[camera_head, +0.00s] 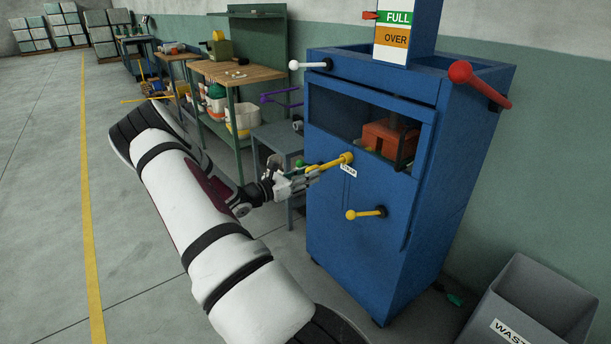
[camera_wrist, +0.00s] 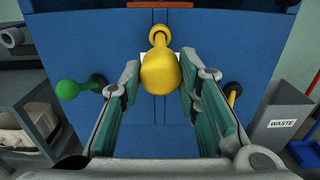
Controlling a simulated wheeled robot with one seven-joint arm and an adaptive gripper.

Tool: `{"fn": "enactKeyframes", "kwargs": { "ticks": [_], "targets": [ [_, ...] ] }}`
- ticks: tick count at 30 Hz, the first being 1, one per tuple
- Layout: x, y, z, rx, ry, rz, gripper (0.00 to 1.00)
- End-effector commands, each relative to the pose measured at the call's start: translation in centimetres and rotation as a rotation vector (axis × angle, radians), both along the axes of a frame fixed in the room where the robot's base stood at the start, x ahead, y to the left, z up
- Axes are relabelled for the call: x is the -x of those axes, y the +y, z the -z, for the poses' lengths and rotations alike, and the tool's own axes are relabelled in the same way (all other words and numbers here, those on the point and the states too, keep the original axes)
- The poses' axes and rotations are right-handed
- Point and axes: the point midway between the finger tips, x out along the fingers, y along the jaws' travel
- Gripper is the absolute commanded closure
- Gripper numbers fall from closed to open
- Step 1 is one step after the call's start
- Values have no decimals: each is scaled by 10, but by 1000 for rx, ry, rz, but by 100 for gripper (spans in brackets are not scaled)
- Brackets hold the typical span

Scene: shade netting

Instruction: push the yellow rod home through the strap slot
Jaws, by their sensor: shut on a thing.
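The yellow rod (camera_head: 331,163) sticks out from the front of the blue cabinet, just above a small white label (camera_head: 348,171) that seems to read STRAP. In the wrist view the rod (camera_wrist: 160,70) points away from me, its far end at a round yellow collar (camera_wrist: 159,33) on the blue panel. My gripper (camera_head: 312,176) is shut on the near end of the rod. In the wrist view the gripper (camera_wrist: 159,82) has one finger pad on each side of it. The slot opening itself is hidden behind the rod and collar.
The blue cabinet (camera_head: 346,238) carries a lower yellow handle (camera_head: 365,214), a white-knobbed lever (camera_head: 308,65) and a red-knobbed lever (camera_head: 479,85). A green knob (camera_wrist: 68,89) is left of my fingers. A grey waste bin (camera_head: 531,305) stands right. Floor at left is clear.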

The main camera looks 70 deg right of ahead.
Motion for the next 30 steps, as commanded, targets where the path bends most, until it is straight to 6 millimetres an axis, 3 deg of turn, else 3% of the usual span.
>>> {"fn": "enactKeyframes", "kwargs": {
  "ticks": [30],
  "targets": [
    [8,-14,0,1,1,-1,100]
  ]
}}
